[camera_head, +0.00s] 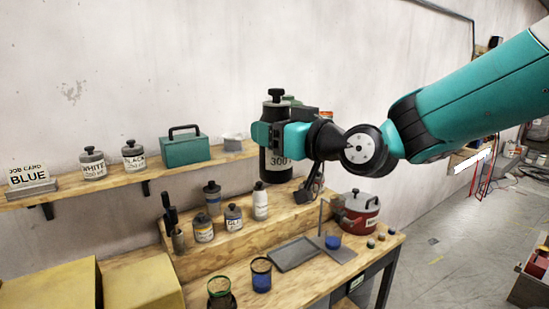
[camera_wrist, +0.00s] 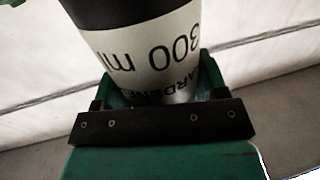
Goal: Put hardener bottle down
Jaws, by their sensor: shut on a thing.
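The hardener bottle (camera_head: 277,170) is dark with a black cap and a white label. It is upright in the head view, at the right part of the wall shelf (camera_head: 105,177). My gripper (camera_head: 272,134) is shut around its upper body, reaching in from the right. In the wrist view the bottle (camera_wrist: 145,50) fills the top middle, with "300 ml" and part of "HARDENER" upside down on its label. The jaws (camera_wrist: 155,95) hide part of it. I cannot tell whether its base touches anything.
The shelf holds a job card reading BLUE (camera_head: 28,175), WHITE (camera_head: 93,165) and BLACK (camera_head: 133,157) cans and a teal box (camera_head: 185,149). Below, the workbench (camera_head: 300,283) carries several bottles, cups, a tray (camera_head: 294,253) and a red pot (camera_head: 361,213). Items partly show behind the gripper.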

